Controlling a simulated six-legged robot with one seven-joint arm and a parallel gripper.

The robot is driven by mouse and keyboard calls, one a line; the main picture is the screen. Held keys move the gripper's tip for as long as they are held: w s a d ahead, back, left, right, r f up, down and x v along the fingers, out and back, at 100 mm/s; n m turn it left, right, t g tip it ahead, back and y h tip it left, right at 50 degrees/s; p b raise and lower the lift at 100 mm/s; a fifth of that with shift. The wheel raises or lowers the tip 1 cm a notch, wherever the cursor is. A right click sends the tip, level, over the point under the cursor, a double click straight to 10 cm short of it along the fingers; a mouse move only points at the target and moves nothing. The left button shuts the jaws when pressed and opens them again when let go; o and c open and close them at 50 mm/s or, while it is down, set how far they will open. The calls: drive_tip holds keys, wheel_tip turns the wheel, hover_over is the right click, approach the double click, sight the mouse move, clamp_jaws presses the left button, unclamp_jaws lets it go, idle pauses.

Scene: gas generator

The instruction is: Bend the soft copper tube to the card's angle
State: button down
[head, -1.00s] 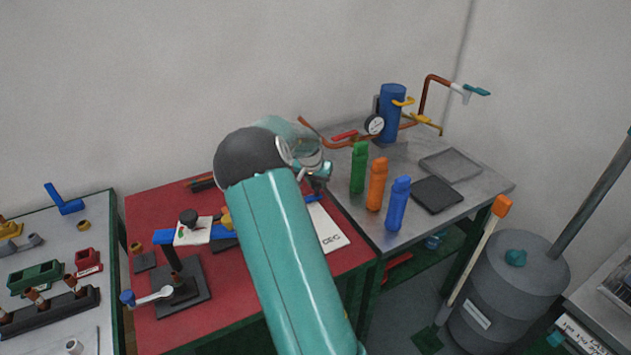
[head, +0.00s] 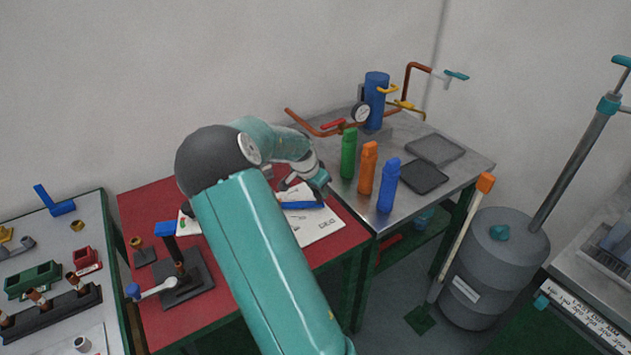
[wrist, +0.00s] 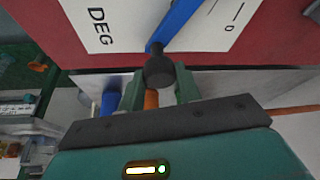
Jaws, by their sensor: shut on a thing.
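My gripper (head: 319,183) is over the right side of the red bench. In the wrist view its fingers (wrist: 158,88) are shut on a dark round knob (wrist: 160,68) at the end of a blue bar (wrist: 180,22). The blue bar also shows in the head view (head: 303,205), above the white card (head: 322,228), whose print "DEG" reads in the wrist view (wrist: 99,27). A dark base plate (head: 198,293) with a post and a blue top piece (head: 165,229) stands at left. My arm covers the middle of the bench. I cannot make out the soft copper tube or its bend.
Green (head: 348,155), orange (head: 367,168) and blue (head: 388,187) bottles stand on the steel table to the right, close to my gripper. Copper piping with a gauge (head: 361,112) is behind them. A grey drum (head: 495,265) stands on the floor at right.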

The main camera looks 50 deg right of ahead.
drive_tip(key=s+a+m, duration=0.1)
drive_tip(key=a, duration=0.1)
drive_tip(key=s+a+m+g, duration=0.1)
drive_tip(key=s+a+m, duration=0.2)
drive_tip(key=a, duration=0.2)
drive_tip(key=shift+s+a+m+g, duration=0.1)
drive_tip(key=shift+s+m+g, duration=0.2)
drive_tip(key=shift+g, duration=0.1)
drive_tip(key=a+m, duration=0.1)
drive_tip(key=a, duration=0.1)
drive_tip(key=s+a+m, duration=0.1)
drive_tip(key=a, duration=0.1)
drive_tip(key=a+m+g+y, duration=0.1)
drive_tip(key=a, duration=0.1)
drive_tip(key=shift+s+a, duration=0.1)
drive_tip(key=shift+s, duration=0.25)
drive_tip(key=shift+a+m, duration=0.8)
drive_tip(key=shift+a, duration=0.2)
drive_tip(key=c, duration=1)
unclamp_jaws()
drive_tip(key=v, duration=1.3)
drive_tip(key=shift+w+r, duration=0.35)
drive_tip(key=shift+r, duration=0.05)
